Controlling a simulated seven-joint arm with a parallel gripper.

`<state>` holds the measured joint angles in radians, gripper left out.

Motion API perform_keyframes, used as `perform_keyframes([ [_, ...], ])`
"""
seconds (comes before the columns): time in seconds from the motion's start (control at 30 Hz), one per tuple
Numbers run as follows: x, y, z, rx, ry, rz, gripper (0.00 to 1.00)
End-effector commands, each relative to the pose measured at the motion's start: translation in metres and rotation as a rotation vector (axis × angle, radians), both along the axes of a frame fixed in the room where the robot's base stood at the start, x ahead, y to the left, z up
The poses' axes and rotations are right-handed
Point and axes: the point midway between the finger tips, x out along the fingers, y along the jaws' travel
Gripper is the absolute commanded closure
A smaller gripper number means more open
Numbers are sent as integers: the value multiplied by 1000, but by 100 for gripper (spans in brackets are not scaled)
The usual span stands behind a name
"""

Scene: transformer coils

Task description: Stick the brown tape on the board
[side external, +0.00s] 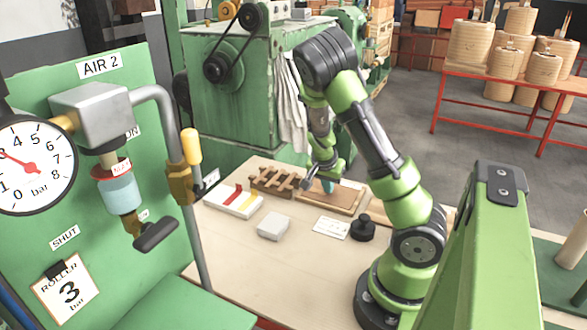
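A flat brown board (345,203) lies on the light table behind the white card. My gripper (322,182) points down over the left part of the board. A small teal piece (328,186) shows at its fingertips; I cannot tell whether it is held or part of the gripper. A white tray (217,204) to the left holds a red strip (233,193) and a yellow strip (245,202). I cannot make out a brown tape strip; the gripper may hide it. The finger gap is too small to judge.
A brown slatted wooden rack (272,181) stands between tray and board. A grey block (273,226), a white card (331,228) and a black round-topped object (363,229) stand in front. The table (235,258) is clear at the front left.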

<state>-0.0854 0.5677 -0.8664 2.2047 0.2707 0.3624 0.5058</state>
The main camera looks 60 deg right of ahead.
Motion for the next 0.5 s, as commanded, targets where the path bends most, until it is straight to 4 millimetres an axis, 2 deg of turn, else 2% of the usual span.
perform_keyframes([
  [0.27,0,1,0,1,1,1,100],
  [0.47,0,1,0,1,1,1,71],
  [0.5,0,0,0,1,0,1,71],
])
